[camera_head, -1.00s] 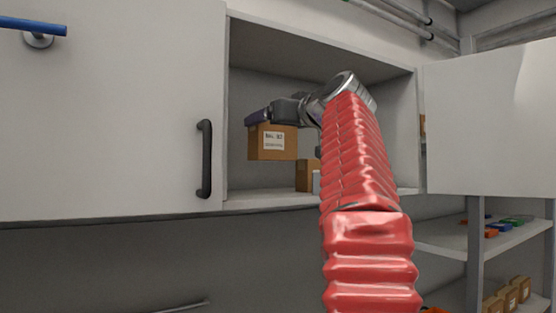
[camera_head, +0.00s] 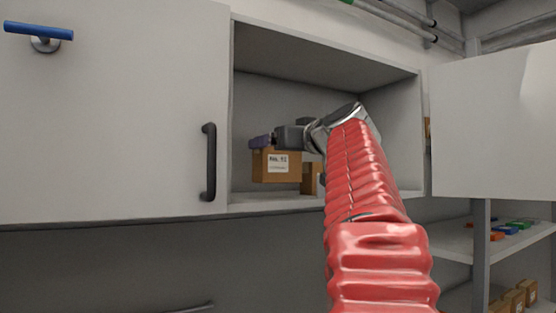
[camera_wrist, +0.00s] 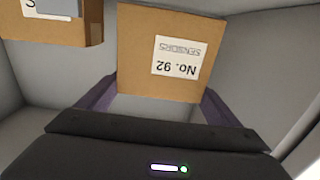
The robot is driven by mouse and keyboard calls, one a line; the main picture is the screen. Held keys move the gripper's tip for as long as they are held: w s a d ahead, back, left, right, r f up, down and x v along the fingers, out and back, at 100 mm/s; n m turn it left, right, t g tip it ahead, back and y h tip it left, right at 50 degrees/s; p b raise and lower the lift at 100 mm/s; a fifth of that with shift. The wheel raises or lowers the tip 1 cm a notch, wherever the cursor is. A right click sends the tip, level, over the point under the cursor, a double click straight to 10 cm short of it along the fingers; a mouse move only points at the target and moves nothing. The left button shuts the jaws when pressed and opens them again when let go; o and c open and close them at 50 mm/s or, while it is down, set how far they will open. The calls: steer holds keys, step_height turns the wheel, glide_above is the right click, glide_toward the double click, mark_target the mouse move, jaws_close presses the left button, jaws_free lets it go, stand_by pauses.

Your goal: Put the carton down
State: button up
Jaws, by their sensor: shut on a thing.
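The carton (camera_head: 276,169) is a brown box with a white label, hanging inside the open wall cabinet just above its shelf floor. In the wrist view the carton (camera_wrist: 135,60) sits between the two purple fingers, and its label reads "No. 92", upside down. My gripper (camera_head: 262,142) is shut on the carton near its top. It also shows in the wrist view (camera_wrist: 158,98). A small gap seems to show under the carton in the head view; whether it touches the shelf, I cannot tell for sure.
A second brown carton (camera_head: 311,179) stands on the cabinet shelf (camera_head: 262,206), behind and right of the held one; it also shows in the wrist view (camera_wrist: 60,28). The closed cabinet door (camera_head: 110,120) is at left. An open door (camera_head: 490,130) is at right. The shelf's left part is clear.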

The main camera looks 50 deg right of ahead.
mark_target(283, 158)
steer(key=shift+f, duration=1.7)
steer(key=shift+f, duration=0.1)
steer(key=o, duration=1.1)
steer(key=shift+s, duration=0.2)
steer(key=v, duration=1.1)
steer(key=shift+s+a, duration=0.15)
steer(key=shift+s, duration=0.15)
